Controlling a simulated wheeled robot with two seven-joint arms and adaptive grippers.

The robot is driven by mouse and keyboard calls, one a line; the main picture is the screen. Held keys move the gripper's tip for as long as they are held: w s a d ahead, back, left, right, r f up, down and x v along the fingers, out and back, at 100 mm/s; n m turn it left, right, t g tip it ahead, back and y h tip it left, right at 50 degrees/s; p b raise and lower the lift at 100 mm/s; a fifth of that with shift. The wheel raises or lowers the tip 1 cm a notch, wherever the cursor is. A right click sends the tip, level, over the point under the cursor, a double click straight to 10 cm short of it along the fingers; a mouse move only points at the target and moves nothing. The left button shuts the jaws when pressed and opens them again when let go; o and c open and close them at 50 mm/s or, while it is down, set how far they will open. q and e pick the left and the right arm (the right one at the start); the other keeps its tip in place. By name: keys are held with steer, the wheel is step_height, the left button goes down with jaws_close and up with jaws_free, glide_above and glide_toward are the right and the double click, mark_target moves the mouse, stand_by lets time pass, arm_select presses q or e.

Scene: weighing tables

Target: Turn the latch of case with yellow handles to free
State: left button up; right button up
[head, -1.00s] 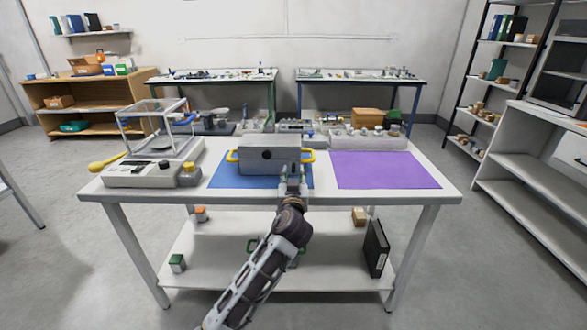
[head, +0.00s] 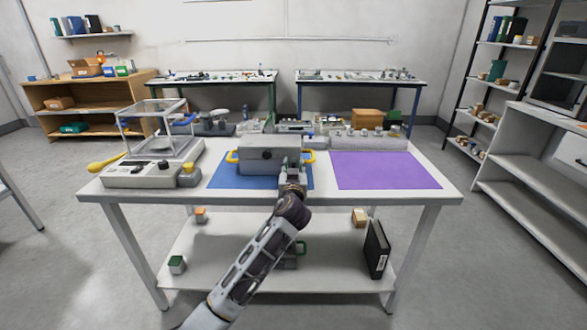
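The grey case (head: 256,141) with yellow handles (head: 232,157) sits closed on the blue mat (head: 225,182). A dark round latch (head: 266,154) shows in the middle of its front face. My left gripper (head: 290,165) is in front of the right part of the case, just right of the latch, and partly covers the front. Its fingers are too small and end-on to tell whether they are open or whether they touch the case. My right gripper is out of view.
A balance with a glass shield (head: 150,175) stands left of the mat. A purple mat (head: 385,170) lies bare on the right. A grey block with several weights (head: 368,142) stands behind it. The white table (head: 330,196) has a lower shelf.

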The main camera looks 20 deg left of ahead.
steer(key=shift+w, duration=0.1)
arm_select(q)
jaws_close()
